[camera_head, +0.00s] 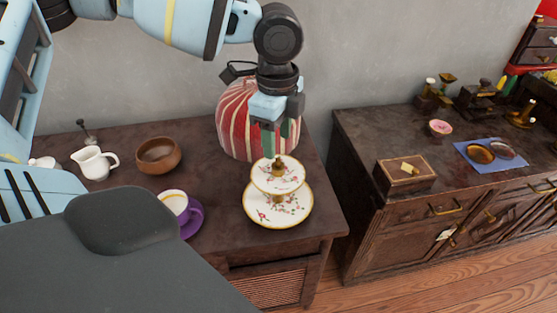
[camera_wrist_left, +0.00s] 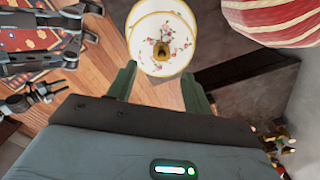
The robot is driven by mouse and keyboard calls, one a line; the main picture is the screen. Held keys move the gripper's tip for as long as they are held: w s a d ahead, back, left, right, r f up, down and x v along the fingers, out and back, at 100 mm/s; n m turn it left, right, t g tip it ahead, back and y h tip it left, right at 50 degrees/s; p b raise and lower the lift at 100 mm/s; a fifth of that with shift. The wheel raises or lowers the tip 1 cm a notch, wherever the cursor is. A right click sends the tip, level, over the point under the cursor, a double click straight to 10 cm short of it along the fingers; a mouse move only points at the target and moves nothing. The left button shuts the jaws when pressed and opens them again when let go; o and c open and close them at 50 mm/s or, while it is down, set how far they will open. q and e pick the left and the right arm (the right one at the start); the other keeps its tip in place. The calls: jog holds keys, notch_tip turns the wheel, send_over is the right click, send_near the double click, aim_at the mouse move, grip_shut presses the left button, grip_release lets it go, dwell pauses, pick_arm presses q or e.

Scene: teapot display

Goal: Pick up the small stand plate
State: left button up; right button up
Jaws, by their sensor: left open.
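The small stand plate is a two-tier white stand with a gold rim, flower pattern and a gold knob on top. Its upper plate (camera_head: 278,177) sits above the wider lower plate (camera_head: 262,213) near the right end of the left cabinet. My left gripper (camera_head: 275,143) points down just above and behind the stand, open and empty. In the left wrist view the stand (camera_wrist_left: 165,28) is at the top, beyond my open fingers (camera_wrist_left: 158,75), apart from them.
A red striped rounded vessel (camera_head: 232,122) stands close behind the stand. A purple saucer (camera_head: 193,220) with a cup (camera_head: 174,203), a brown bowl (camera_head: 158,155) and a white jug (camera_head: 94,162) are to the left. A gap separates the right cabinet (camera_head: 350,150), which holds a wooden box (camera_head: 405,184).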

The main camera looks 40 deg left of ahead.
aim_at(278, 159)
pick_arm(q)
jog(key=shift+w+f, duration=0.15)
jog(key=shift+f, duration=3.65)
jog(key=shift+c, duration=0.2)
grip_shut()
